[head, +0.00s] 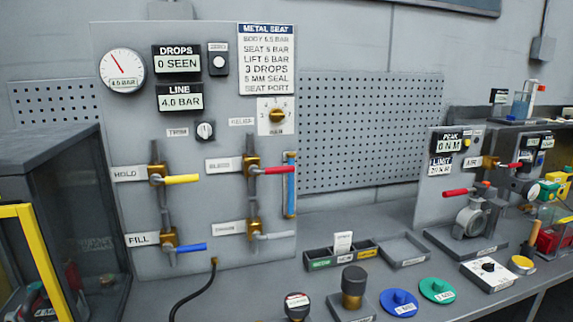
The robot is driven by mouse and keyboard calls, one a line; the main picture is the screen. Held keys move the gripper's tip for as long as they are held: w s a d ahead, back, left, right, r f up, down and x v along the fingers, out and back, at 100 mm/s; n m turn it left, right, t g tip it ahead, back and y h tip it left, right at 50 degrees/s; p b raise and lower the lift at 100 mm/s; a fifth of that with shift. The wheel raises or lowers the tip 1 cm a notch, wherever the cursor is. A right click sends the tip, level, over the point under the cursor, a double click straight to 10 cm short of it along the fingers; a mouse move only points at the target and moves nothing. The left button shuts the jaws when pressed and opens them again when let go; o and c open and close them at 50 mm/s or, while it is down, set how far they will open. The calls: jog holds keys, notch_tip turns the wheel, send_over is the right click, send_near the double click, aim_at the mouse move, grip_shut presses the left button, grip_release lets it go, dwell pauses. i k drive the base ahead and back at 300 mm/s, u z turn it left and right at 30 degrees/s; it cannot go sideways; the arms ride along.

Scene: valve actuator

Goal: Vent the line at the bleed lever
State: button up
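In the head view, the bleed lever (278,170) is a red handle on a brass valve (252,165), beside the label BLEED (219,164) on the grey panel (205,212). The lever points right, roughly level. The line display (180,97) reads 4.0 BAR. The drops display (177,58) reads 0 SEEN. A clear tube with blue in it (291,185) stands upright just right of the bleed lever. My gripper is not in view.
Nearby levers are yellow at HOLD (182,180), blue at FILL (192,247) and grey at lower right (276,236). A dark glass-sided cabinet (60,190) stands at left. Black knobs, small trays and colored discs (398,303) lie on the bench in front.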

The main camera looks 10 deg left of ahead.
aim_at(253, 170)
jog(key=u, duration=0.3)
jog(key=i, duration=0.85)
jog(key=u, duration=0.45)
